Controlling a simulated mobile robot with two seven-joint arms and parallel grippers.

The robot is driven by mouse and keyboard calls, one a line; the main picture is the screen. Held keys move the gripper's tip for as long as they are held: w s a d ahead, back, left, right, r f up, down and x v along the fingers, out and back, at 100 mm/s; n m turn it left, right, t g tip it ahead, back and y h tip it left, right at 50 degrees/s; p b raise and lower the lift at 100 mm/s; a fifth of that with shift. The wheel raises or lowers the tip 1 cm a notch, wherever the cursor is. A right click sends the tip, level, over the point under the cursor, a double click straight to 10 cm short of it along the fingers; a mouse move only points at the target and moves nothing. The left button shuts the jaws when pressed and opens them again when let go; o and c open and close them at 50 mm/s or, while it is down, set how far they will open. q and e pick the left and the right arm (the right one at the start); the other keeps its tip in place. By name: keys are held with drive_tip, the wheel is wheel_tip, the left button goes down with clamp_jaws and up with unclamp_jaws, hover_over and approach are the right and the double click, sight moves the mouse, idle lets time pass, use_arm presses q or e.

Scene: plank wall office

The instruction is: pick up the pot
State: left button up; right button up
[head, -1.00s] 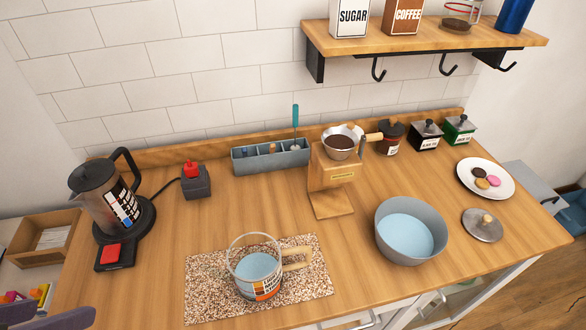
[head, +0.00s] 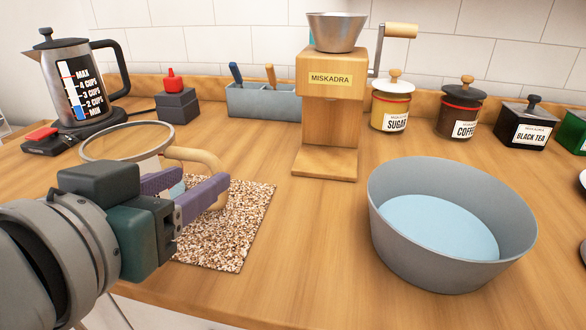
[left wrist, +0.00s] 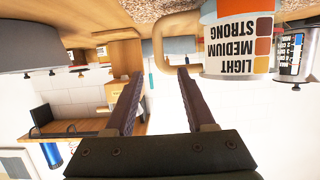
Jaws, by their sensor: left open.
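Whether a finger touches the handle I cannot tell. My right gripper is not in view.
The speckled mat (head: 232,232) lies under the pot. A grey bowl of water (head: 450,268) stands to the right and a wooden grinder (head: 330,120) behind. A kettle (head: 75,85) is at back left, jars (head: 390,105) at back right. The counter between mat and bowl is clear.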

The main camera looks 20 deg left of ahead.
use_arm(q)
drive_tip(key=shift+w+d+f, duration=0.25)
drive_tip(key=shift+d+f, duration=0.1)
drive_tip(key=shift+f, duration=0.25)
drive_tip(key=shift+w+d, duration=0.1)
drive_tip(key=shift+w, duration=0.25)
drive_tip(key=x, duration=0.3)
drive_tip(key=shift+w+a, duration=0.15)
drive_tip(key=shift+a, duration=0.15)
drive_tip(key=w, duration=0.1)
drive_tip(key=w+a+f, duration=0.1)
drive_tip(key=w+f, duration=0.1)
drive_tip(key=w, duration=0.1)
drive_tip(key=shift+a+f+b, duration=0.2)
drive_tip(key=shift+a+b, duration=0.1)
drive_tip(key=shift+a, duration=0.1)
drive_tip(key=shift+w+f, duration=0.15)
drive_tip(key=shift+w, duration=0.3)
clamp_jaws()
